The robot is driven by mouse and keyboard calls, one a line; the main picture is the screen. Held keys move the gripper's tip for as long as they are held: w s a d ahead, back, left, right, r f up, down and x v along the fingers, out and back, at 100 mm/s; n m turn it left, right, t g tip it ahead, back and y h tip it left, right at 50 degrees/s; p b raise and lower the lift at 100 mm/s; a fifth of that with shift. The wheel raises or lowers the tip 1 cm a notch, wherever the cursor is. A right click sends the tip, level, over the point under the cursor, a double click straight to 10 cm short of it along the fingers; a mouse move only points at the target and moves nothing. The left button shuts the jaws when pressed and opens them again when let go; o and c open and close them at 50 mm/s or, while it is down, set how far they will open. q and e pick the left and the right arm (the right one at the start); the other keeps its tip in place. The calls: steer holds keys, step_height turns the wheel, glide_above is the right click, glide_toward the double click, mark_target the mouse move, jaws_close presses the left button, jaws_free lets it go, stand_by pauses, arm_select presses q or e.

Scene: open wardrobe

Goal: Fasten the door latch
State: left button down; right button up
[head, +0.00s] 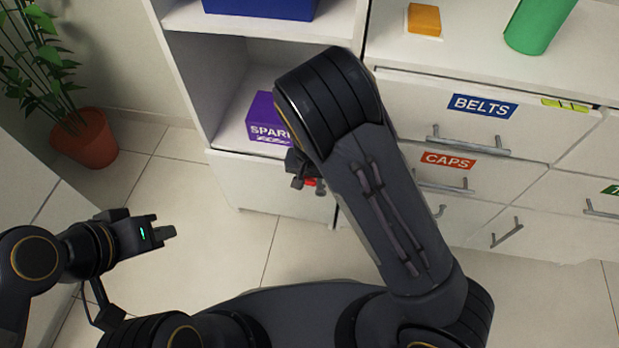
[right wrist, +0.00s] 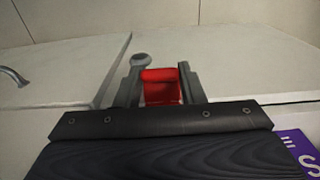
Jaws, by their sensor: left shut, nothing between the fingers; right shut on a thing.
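The latch shows as a red piece (right wrist: 160,85) between the fingers of my right gripper (right wrist: 160,88) in the right wrist view. My right gripper is shut on it. A rounded grey piece (right wrist: 141,60) is just beyond the fingers, close to the seam between two white panels. In the head view a little of the red latch (head: 311,182) shows beside my right gripper, at the low white door (head: 270,184); my right arm hides much of that area. My left gripper (head: 168,233) is shut and empty, over the floor at the left.
A purple box (head: 262,122) stands on the shelf above the low door. Drawers with metal handles (head: 468,148), labelled BELTS and CAPS, are to the right. A potted plant (head: 90,140) stands at the far left. The tiled floor between (head: 215,235) is clear.

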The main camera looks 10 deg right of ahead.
steer(key=f+t, duration=0.1)
steer(key=t+h, duration=0.1)
steer(key=t, duration=0.1)
steer(key=shift+s+f+t, duration=0.2)
steer(key=shift+f+t, duration=0.1)
steer(key=shift+f, duration=0.05)
steer(key=shift+w+f+t+h+b, duration=0.1)
steer(key=shift+f+t+h+b, duration=0.2)
steer(key=shift+t+b, duration=0.25)
steer(key=shift+w+f+t+h+b, duration=0.1)
steer(key=shift+f+t+h+b, duration=0.2)
steer(key=shift+t, duration=0.45)
steer(key=o, duration=1)
steer(key=shift+r, duration=0.1)
steer(key=p+v, duration=0.3)
steer(key=v, duration=0.4)
steer(key=shift+s+r, duration=0.2)
steer(key=shift+s, duration=0.15)
